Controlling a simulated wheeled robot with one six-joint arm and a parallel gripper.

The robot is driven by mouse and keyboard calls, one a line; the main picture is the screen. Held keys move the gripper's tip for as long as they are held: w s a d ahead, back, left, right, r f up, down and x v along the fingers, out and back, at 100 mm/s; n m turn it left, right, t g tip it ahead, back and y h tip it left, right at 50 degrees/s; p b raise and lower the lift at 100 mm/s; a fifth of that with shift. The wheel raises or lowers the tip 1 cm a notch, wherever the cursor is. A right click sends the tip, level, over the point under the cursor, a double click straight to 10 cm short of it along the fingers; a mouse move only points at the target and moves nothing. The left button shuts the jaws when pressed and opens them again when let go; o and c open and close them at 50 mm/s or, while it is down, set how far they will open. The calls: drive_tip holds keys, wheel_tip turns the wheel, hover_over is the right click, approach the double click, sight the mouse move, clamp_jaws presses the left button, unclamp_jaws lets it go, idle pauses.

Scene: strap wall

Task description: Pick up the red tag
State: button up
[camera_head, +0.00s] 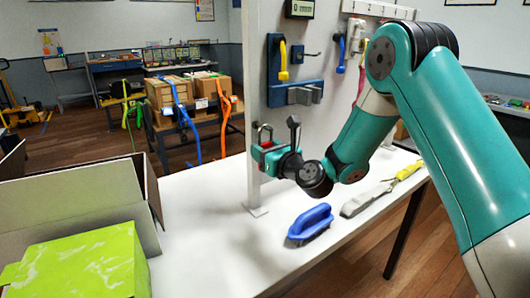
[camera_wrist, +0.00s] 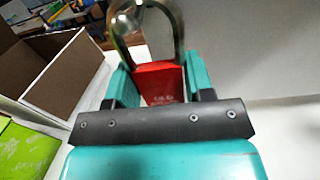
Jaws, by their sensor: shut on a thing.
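The red tag (camera_wrist: 161,82) looks like a red padlock body with small pale print and a metal shackle (camera_wrist: 178,25) rising from it. In the wrist view it sits between the two teal fingers of my gripper (camera_wrist: 160,77), which is shut on it. In the head view my gripper (camera_head: 264,154) is at the left edge of the upright white panel (camera_head: 259,192), with a little red and the shackle showing at its tip. A blurred metal knob (camera_wrist: 124,24) shows by the shackle; I cannot tell whether the shackle hangs on it.
A blue-handled brush (camera_head: 310,222) and a grey tool with a yellow-green strap (camera_head: 366,200) lie on the white table (camera_head: 205,225). An open cardboard box (camera_head: 80,207) and a lime-green box (camera_head: 80,265) stand at left. A blue holder with a yellow hook (camera_head: 283,62) is on the panel above.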

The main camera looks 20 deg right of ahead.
drive_tip(key=shift+r+p, duration=0.3)
drive_tip(key=shift+r, duration=0.3)
wheel_tip(320, 180, up, 2)
drive_tip(key=shift+r+p, duration=0.2)
drive_tip(key=shift+p, duration=0.4)
drive_tip(key=b+v, duration=0.3)
drive_tip(key=v, duration=0.1)
drive_tip(key=b+v, duration=0.2)
drive_tip(key=v, duration=0.2)
drive_tip(key=f+b+v, duration=0.1)
drive_tip(key=b+v, duration=0.2)
drive_tip(key=v, duration=0.1)
drive_tip(key=shift+s+d+b, duration=0.2)
drive_tip(key=shift+b, duration=0.15)
drive_tip(key=shift+c, duration=0.6)
drive_tip(key=b+v, duration=0.3)
drive_tip(key=b, duration=0.2)
drive_tip(key=b+v, duration=0.2)
drive_tip(key=b, duration=0.1)
drive_tip(key=shift+s+r, duration=0.3)
drive_tip(key=shift+r, duration=0.1)
drive_tip(key=shift+d, duration=0.1)
